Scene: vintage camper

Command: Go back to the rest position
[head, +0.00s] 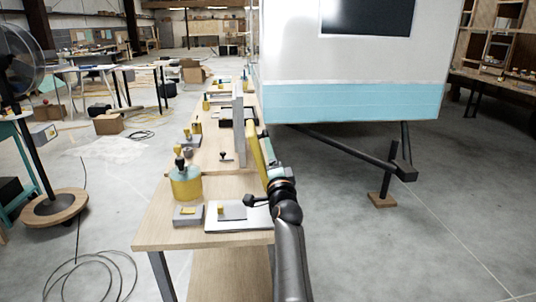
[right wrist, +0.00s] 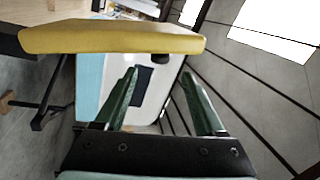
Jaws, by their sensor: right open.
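My right arm rises from the bottom of the head view over the right edge of the long wooden bench (head: 158,222). Its gripper (head: 266,146) points away from me and is seen small, next to a long yellow piece (head: 256,152). In the right wrist view the two green fingers of the gripper (right wrist: 160,74) are spread, with nothing between them. The yellow piece (right wrist: 110,38) crosses above the fingertips there; I cannot tell whether it touches them. My left gripper is not in view.
A yellow and teal canister (head: 186,184), a small grey block (head: 188,216) and a flat silver plate (head: 238,224) are on the bench's near end. The white and teal camper (head: 350,95) stands beyond, right of the bench. A fan (head: 50,207) stands left.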

